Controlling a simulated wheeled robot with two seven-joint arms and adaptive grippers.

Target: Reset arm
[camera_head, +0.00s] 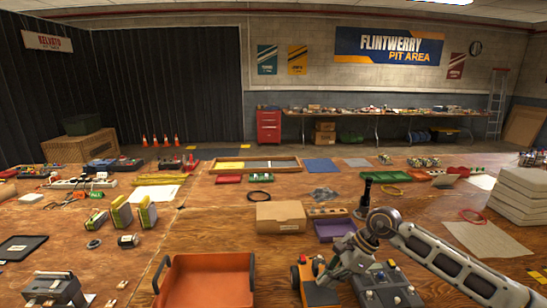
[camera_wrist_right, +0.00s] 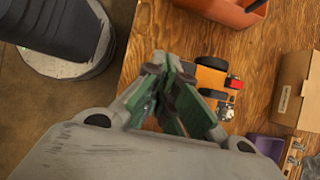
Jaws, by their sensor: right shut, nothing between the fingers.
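My right arm comes in from the right in the head view, bent at the wrist. Its gripper (camera_head: 330,272) is low over the front of the table, beside a small orange wheeled robot (camera_head: 310,288). In the right wrist view my right gripper (camera_wrist_right: 158,70) has its fingers together with nothing between them. The orange wheeled robot (camera_wrist_right: 210,78) lies just beyond the fingers there, partly hidden by them. Whether they touch it, I cannot tell. My left gripper is in neither view.
An orange bin (camera_head: 205,285) stands left of the wheeled robot. A cardboard box (camera_head: 281,217) and a purple tray (camera_head: 335,229) lie behind. A dark grey device (camera_head: 390,290) is under my right arm. White stacked sheets (camera_head: 520,200) stand at the right. Bare wood shows left of centre.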

